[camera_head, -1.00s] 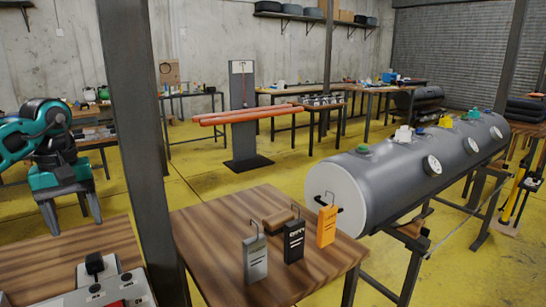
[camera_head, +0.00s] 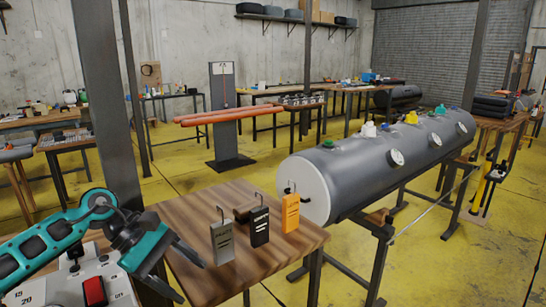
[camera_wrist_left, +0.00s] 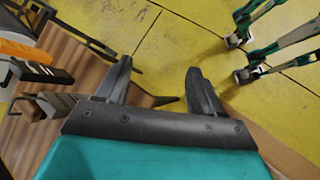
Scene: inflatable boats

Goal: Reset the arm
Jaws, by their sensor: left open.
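My left gripper (camera_head: 192,282) is at the lower left of the head view, beside the near left edge of a small wooden table (camera_head: 185,208). Its two dark fingers are apart with nothing between them. The left wrist view shows the same open fingers (camera_wrist_left: 159,75) with bare floor and a bit of table edge beyond. My right gripper is not seen in either view.
Grey (camera_head: 222,243), black (camera_head: 260,227) and orange (camera_head: 290,213) hooked tags stand on the table. A grey tube (camera_head: 370,165) lies behind it. A control box with a red switch (camera_head: 94,291) is under my left arm. A dark post (camera_head: 108,110) stands nearby.

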